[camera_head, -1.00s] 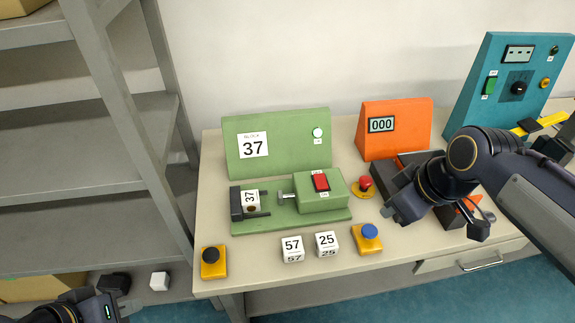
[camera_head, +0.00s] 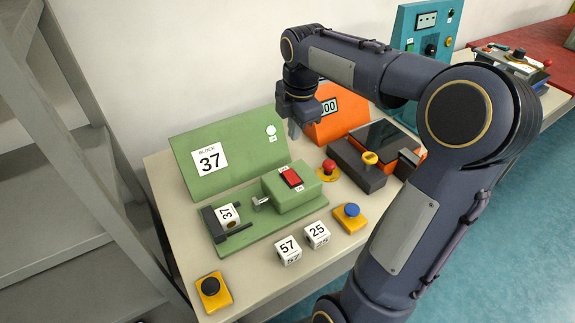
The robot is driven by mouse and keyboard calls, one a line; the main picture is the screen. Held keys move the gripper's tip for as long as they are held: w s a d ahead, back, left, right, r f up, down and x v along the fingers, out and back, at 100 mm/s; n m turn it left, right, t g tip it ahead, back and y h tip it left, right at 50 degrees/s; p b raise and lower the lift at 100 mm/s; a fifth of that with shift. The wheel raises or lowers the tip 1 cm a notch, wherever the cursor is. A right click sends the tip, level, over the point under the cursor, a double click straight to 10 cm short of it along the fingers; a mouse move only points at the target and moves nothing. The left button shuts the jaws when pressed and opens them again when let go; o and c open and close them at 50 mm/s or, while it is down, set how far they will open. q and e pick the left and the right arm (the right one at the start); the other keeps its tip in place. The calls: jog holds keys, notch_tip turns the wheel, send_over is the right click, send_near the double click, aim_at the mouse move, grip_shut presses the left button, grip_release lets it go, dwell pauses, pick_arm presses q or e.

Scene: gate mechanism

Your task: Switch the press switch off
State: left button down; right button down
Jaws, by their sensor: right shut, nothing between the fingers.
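A white block marked 37 (camera_head: 227,213) sits in the press's black holder, facing the metal plunger (camera_head: 260,201). My right gripper (camera_head: 293,134) is shut and empty, fingers pointing down. In the picture it is above the switch, in front of the orange console, and not touching the switch. My left gripper is out of view.
A green panel marked 37 (camera_head: 215,158) stands behind the press. A red mushroom button (camera_head: 328,166) is right of the housing. White blocks 57 (camera_head: 288,249) and 25 (camera_head: 316,235), a blue button (camera_head: 351,210) and a black button (camera_head: 210,286) lie in front. My right arm covers the table's right side.

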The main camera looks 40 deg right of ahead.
aim_at(289, 173)
jog(key=f, duration=0.4)
jog(key=w+f, duration=0.1)
jog(key=f, duration=0.4)
jog(key=w+f, duration=0.1)
jog(key=f, duration=0.3)
jog(key=shift+d+f, duration=0.15)
jog(key=shift+f, duration=0.25)
jog(key=shift+g+p, duration=0.3)
jog(key=shift+p, duration=0.25)
jog(key=shift+f, duration=0.2)
